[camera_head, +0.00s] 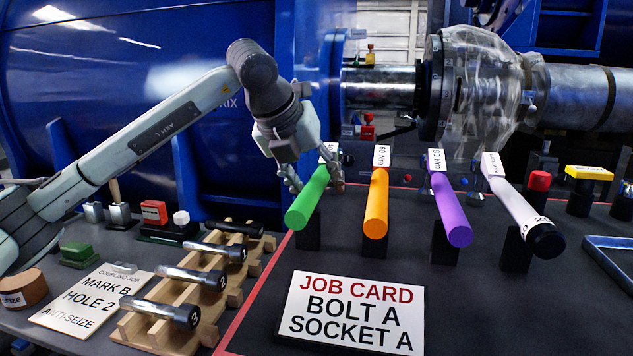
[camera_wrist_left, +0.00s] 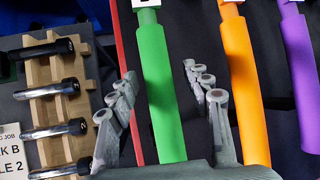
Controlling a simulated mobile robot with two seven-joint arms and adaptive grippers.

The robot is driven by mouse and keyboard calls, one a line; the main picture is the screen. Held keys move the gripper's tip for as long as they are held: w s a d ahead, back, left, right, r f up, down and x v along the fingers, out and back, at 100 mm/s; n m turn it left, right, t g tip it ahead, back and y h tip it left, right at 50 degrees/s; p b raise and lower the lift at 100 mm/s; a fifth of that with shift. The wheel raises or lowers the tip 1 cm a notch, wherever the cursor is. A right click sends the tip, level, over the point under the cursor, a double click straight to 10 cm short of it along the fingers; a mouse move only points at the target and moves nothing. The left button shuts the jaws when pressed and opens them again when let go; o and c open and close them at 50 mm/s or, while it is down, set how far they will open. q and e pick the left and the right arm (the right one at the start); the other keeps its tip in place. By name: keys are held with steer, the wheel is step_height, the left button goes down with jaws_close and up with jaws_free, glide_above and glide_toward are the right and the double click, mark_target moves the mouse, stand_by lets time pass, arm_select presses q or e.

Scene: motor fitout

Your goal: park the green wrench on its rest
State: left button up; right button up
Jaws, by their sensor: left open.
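The green wrench (camera_head: 307,200) lies with its handle pointing toward me, over a black support block (camera_head: 308,238), with a white label at its far end. In the left wrist view the green handle (camera_wrist_left: 165,100) runs between the two fingers. My left gripper (camera_head: 315,183) is open, one finger on each side of the green handle. Its fingers also show spread in the left wrist view (camera_wrist_left: 159,76), with a gap to the handle on both sides. I cannot tell whether the handle fully touches its block. My right gripper is not in view.
Orange (camera_head: 376,203), purple (camera_head: 450,210) and white (camera_head: 522,208) wrenches stand to the right. A job card (camera_head: 352,312) lies in front. A wooden rack (camera_head: 262,246) with several bolts is at left. The black mat's front right is clear.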

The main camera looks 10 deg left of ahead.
arm_select(q)
steer(key=shift+f, duration=0.1)
steer(key=v, duration=1.2)
